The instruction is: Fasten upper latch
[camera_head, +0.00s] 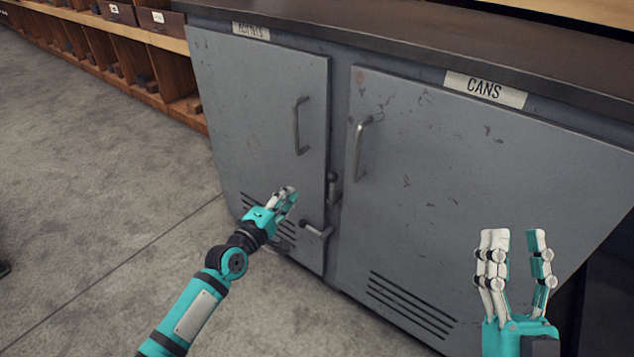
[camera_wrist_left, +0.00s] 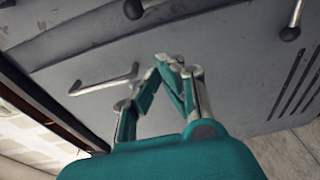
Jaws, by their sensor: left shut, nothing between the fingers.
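The upper latch (camera_head: 333,190) is a small dark lever with a rounded knob at the seam between the two grey doors. It points roughly along the seam. In the left wrist view its knob (camera_wrist_left: 133,9) shows at the top edge, with most of the lever out of frame. My left gripper (camera_head: 286,193) is shut and empty in front of the left door (camera_head: 262,120), left of the latch and apart from it. Its fingertips meet in the left wrist view (camera_wrist_left: 170,62). My right gripper (camera_head: 515,236) is open and empty in front of the right door (camera_head: 480,180).
A lower latch (camera_head: 318,231) extends leftward over the left door; its knob (camera_wrist_left: 290,33) shows in the left wrist view. Bar handles stand out from the left door (camera_head: 297,125) and right door (camera_head: 357,148). Wooden shelving (camera_head: 130,70) is at upper left.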

